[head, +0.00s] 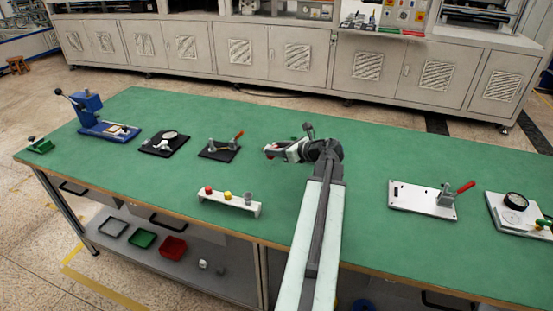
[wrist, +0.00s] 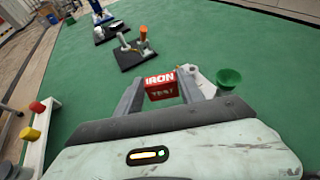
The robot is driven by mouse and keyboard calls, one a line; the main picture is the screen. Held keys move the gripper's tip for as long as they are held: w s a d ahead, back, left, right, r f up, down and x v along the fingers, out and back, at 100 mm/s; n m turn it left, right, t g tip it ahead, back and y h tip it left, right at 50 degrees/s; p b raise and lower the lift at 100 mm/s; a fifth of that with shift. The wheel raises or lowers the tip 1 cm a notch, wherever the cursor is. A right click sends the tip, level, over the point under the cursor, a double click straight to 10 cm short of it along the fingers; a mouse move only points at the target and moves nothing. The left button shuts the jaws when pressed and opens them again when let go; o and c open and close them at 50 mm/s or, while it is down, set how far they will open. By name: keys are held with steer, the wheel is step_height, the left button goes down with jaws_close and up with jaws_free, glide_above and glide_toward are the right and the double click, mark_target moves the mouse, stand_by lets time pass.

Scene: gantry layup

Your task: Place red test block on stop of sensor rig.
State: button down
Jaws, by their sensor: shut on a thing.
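A red block (wrist: 161,85) marked "IRON TEST" is between the two fingers of my gripper (wrist: 160,92) in the wrist view, and the gripper is shut on it. In the head view my gripper (head: 275,151) points left above the green bench, with a little red of the block at its tip. Just right of the fingers in the wrist view is a pale bracket (wrist: 205,83) with a green round cup (wrist: 229,78). It may be the sensor rig, but I cannot tell. My gripper hides most of it in the head view, and I see no clear stop.
A black plate with an orange-red-handled clamp (head: 220,152) lies left of my gripper. A white stand with coloured knobs (head: 230,203) is at the front edge. A white clamp plate (head: 407,196) and a gauge plate (head: 503,225) lie right. Bare green bench (head: 360,165) surrounds my arm.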

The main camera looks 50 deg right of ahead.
steer(key=shift+f+b, duration=1.95)
steer(key=shift+r, duration=0.25)
steer(key=shift+f, duration=0.15)
steer(key=c, duration=0.7)
jaws_free()
